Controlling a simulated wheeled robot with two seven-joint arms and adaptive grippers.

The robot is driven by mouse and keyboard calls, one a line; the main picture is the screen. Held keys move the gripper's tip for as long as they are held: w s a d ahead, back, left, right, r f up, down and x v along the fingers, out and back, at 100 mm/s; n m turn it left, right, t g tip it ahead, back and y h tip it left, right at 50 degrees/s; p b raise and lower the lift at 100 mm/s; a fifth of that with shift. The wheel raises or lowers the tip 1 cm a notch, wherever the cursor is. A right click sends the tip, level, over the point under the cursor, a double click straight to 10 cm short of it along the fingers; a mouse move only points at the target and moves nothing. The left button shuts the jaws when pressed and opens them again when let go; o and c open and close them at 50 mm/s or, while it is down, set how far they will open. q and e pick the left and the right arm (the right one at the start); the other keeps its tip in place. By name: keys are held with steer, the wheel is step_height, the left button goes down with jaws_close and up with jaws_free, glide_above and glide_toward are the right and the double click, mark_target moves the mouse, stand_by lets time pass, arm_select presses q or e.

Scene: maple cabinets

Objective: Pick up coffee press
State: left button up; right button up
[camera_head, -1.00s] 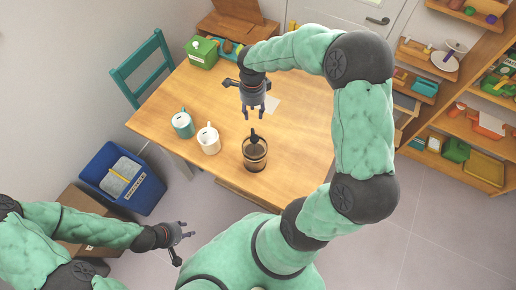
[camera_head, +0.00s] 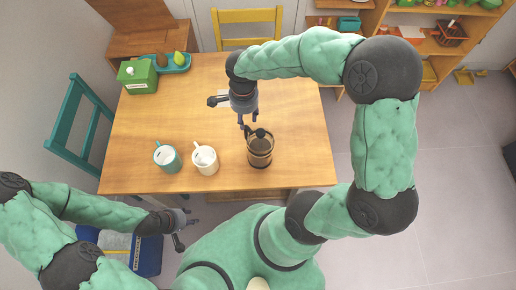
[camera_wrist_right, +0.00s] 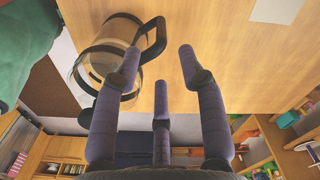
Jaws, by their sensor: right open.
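The coffee press (camera_head: 260,154) stands upright near the front edge of the wooden table, a clear vessel with a dark frame and dark top knob. My right gripper (camera_head: 248,127) is open and empty, just behind and above the press in the head view. In the right wrist view the press (camera_wrist_right: 98,66) is at upper left, with its black handle (camera_wrist_right: 154,38) reaching toward the space between the spread fingers (camera_wrist_right: 160,66). One finger covers part of the press there; contact cannot be told. My left gripper (camera_head: 184,231) is open and empty, off the table's front left.
A white mug (camera_head: 205,160) and a teal mug (camera_head: 166,158) stand left of the press. A green box (camera_head: 137,76) and a teal tray (camera_head: 178,66) are at the back left. The table's right side (camera_head: 305,110) is clear. Teal and yellow chairs (camera_head: 248,17) stand around.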

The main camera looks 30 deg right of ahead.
mark_target(246, 131)
step_height(246, 131, down, 5)
steer(key=shift+r+b, duration=0.1)
steer(key=shift+b, duration=0.55)
step_height(246, 131, down, 5)
steer(key=shift+w+r+b, duration=0.1)
steer(key=shift+w+b, duration=0.05)
steer(key=shift+b, duration=0.85)
jaws_close()
